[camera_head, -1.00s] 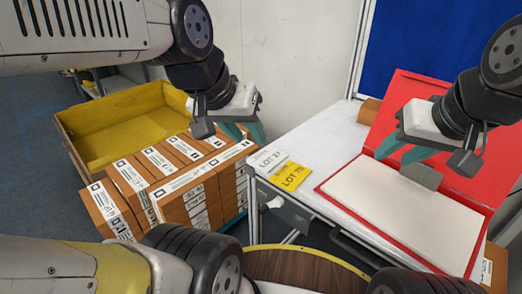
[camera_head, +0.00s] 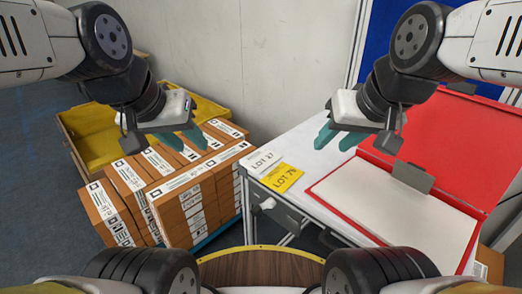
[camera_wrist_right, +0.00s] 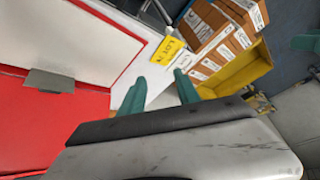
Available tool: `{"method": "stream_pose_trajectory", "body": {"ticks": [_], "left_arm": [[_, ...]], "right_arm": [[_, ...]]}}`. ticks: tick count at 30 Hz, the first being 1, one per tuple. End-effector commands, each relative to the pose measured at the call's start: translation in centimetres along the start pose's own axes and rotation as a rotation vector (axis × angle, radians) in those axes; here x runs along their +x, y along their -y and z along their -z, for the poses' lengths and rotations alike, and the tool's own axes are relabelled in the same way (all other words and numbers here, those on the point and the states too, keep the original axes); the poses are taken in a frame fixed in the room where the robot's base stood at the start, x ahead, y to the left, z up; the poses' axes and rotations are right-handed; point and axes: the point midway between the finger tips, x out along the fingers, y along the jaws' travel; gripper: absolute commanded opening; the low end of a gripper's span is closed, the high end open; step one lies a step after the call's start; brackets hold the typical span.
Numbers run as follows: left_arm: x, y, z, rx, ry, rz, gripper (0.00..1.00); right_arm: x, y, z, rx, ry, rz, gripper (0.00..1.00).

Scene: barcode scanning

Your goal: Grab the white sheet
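A white sheet marked LOT 27 (camera_head: 263,161) lies flat on the white table, beside a yellow sheet marked LOT with a two-digit number (camera_head: 283,179). A large blank white sheet (camera_head: 395,208) lies in an open red folder under a grey clip (camera_head: 411,177). My right gripper (camera_head: 334,136) is open and empty above the table, right of and above the LOT sheets. In the right wrist view its fingers (camera_wrist_right: 160,92) are apart, with the yellow sheet (camera_wrist_right: 168,50) beyond them. My left gripper (camera_head: 184,139) is open and empty over the stacked boxes.
Brown labelled boxes (camera_head: 186,207) are stacked left of the table (camera_head: 325,140). A yellow-lined crate (camera_head: 97,140) stands behind them. The red folder (camera_head: 447,150) fills the table's right side. A drawer handle (camera_head: 267,204) sticks out at the table's front.

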Motion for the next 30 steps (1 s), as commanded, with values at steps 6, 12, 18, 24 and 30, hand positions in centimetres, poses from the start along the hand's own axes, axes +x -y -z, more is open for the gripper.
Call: {"method": "stream_pose_trajectory", "body": {"ticks": [6,12,18,24,30], "left_arm": [[0.0,0.0,0.0,0.000,0.000,0.000,0.36],[0.0,0.0,0.0,0.000,0.000,0.000,0.36],[0.0,0.0,0.0,0.000,0.000,0.000,0.36],[0.0,0.0,0.0,0.000,0.000,0.000,0.36],[0.0,0.0,0.0,0.000,0.000,0.000,0.36]], "right_arm": [[0.1,0.0,0.2,0.005,0.005,-0.001,0.58],[1.8,0.5,3.0,0.095,0.082,-0.031,0.83],[6.3,2.2,7.9,0.264,0.196,-0.113,0.83],[12.8,4.9,11.7,0.432,0.275,-0.219,0.83],[20.4,8.2,13.5,0.586,0.316,-0.333,0.83]]}}
